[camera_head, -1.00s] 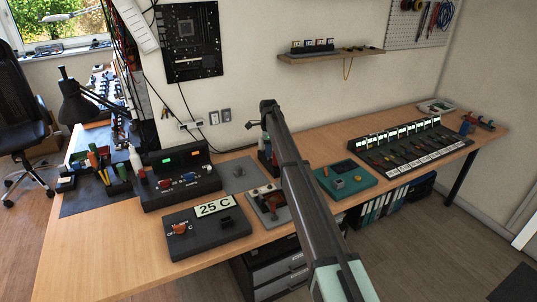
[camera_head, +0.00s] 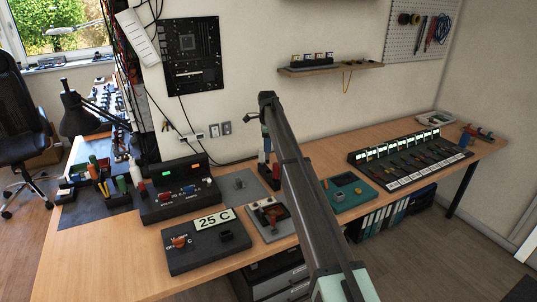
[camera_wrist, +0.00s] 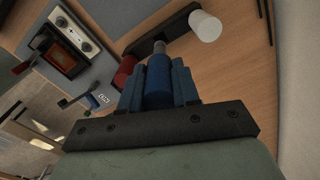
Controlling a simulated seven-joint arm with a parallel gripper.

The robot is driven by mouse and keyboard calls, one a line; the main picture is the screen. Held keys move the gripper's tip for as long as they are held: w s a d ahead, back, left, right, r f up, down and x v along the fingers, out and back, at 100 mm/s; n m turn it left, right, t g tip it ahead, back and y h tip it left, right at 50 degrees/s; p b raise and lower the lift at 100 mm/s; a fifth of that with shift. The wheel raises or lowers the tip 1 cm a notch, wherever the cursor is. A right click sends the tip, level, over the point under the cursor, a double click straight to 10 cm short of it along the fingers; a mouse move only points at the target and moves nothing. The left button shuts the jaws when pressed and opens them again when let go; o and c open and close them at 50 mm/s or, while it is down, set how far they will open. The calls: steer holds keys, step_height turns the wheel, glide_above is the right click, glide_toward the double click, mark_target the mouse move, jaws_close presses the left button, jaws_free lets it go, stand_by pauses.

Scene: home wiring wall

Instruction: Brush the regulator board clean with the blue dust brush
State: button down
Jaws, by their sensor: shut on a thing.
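The blue dust brush (camera_wrist: 158,80) is in my gripper (camera_wrist: 159,92), whose blue fingers are shut on its handle in the wrist view. Its grey metal neck points away, towards a black bar-like holder (camera_wrist: 172,33). I cannot tell whether the brush touches the holder; its bristles are not clearly visible. The regulator board appears to be the grey plate (camera_head: 258,227) with an orange-brown part and red handle, on the bench left of my arm. It seems to show upper left in the wrist view (camera_wrist: 67,43). In the head view the gripper is mostly hidden by my arm.
A red cylinder (camera_wrist: 125,72) and a white cylinder (camera_wrist: 205,27) sit by the black holder. Around the board are a 25 C panel (camera_head: 205,244), a black meter box (camera_head: 180,205) and a teal unit (camera_head: 347,193). The bench front left (camera_head: 110,260) is clear.

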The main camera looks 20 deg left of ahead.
steer(key=s+d, duration=0.5)
steer(key=s, duration=0.6)
steer(key=s+d, duration=0.5)
steer(key=s, duration=0.6)
steer(key=shift+f, duration=0.2)
steer(key=shift+f, duration=2.9)
steer(key=shift+f, duration=0.4)
steer(key=shift+w+d, duration=0.35)
steer(key=shift+d, duration=0.05)
steer(key=shift+s+a, duration=0.3)
steer(key=shift+a, duration=0.05)
steer(key=shift+s+a, duration=0.3)
